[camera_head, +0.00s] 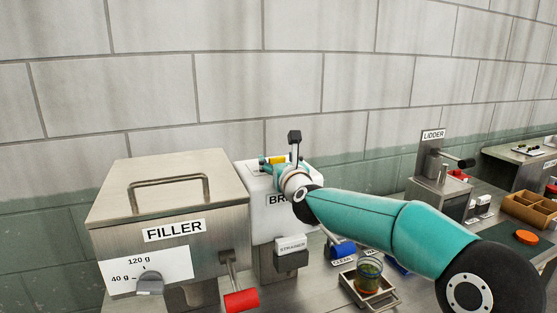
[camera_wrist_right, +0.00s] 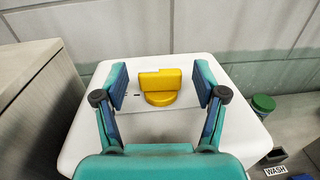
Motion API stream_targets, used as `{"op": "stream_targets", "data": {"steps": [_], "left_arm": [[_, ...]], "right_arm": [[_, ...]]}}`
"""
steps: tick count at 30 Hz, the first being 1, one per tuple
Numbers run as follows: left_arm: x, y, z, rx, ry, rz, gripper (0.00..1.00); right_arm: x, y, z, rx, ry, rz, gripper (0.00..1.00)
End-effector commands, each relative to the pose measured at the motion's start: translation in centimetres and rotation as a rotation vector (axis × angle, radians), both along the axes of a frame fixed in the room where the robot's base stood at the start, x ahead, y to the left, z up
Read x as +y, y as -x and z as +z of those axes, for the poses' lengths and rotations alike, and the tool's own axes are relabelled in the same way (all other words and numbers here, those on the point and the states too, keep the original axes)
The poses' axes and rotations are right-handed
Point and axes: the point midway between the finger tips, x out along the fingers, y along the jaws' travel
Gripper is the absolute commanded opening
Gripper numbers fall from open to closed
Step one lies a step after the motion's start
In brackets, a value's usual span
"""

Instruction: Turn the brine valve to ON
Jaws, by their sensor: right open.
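The brine valve is a yellow knob (camera_wrist_right: 160,96) with a raised bar on top, set on the top of the white brine tank (camera_wrist_right: 85,140). In the head view the tank (camera_head: 257,185) stands right of the filler, its label partly covered by my arm. A little of the yellow knob (camera_head: 276,159) shows there. My right gripper (camera_wrist_right: 161,82) is open over the tank top, with one finger on each side of the knob and a gap on both sides. A short dark mark lies left of the knob; no ON label is readable. My left gripper is not in view.
The steel filler (camera_head: 170,220) with a red lever (camera_head: 241,300) stands left of the tank. A strainer box (camera_head: 291,258), a jar (camera_head: 369,272) on a small tray and the lidder (camera_head: 440,190) are to the right. A wall is close behind.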

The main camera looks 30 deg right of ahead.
Motion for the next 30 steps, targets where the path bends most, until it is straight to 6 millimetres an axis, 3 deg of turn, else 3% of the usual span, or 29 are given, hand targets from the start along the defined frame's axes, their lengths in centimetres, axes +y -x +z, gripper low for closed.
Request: {"op": "stream_targets", "data": {"steps": [3,14,20,30], "left_arm": [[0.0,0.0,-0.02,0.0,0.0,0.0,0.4],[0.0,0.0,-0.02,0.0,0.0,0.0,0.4],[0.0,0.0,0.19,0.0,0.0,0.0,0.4],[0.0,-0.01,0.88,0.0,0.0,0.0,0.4]], "right_arm": [[0.02,0.0,-0.02,0.0,0.0,0.0,0.71],[0.05,0.03,-0.01,0.0,0.0,0.0,0.11],[0.26,-0.11,0.19,-0.007,-0.001,-0.021,0.11],[0.51,-0.22,0.35,-0.009,0.0,-0.224,0.1]]}}
